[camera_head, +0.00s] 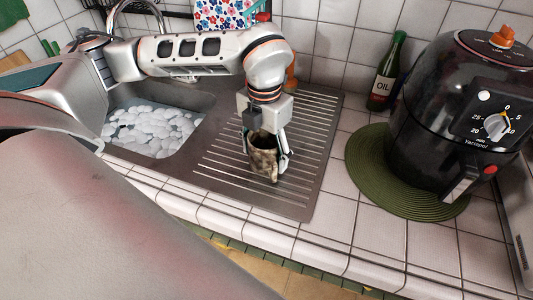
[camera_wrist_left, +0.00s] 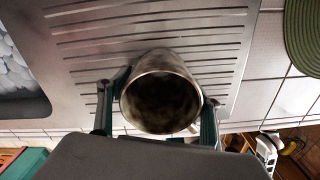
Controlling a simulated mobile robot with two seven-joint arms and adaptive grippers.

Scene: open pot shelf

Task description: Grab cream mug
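A mug (camera_head: 264,160) with a mottled cream-brown, metallic-looking surface stands upright on the ribbed steel drainboard (camera_head: 222,166). In the left wrist view I look down into the dark mouth of the mug (camera_wrist_left: 161,102), and part of its handle shows at the lower right. My left gripper (camera_head: 267,152) points down over the mug, one finger on each side. In the left wrist view my left gripper's fingers (camera_wrist_left: 160,112) flank the mug very closely; whether they press on it is unclear. My right gripper is not in view.
A sink (camera_head: 196,103) holding white pebble-like pieces is left of the drainboard. To the right, a black air fryer (camera_head: 430,110) stands on a round green mat (camera_head: 367,165), with an oil bottle (camera_head: 385,80) behind. The tiled counter (camera_head: 335,215) is clear in front.

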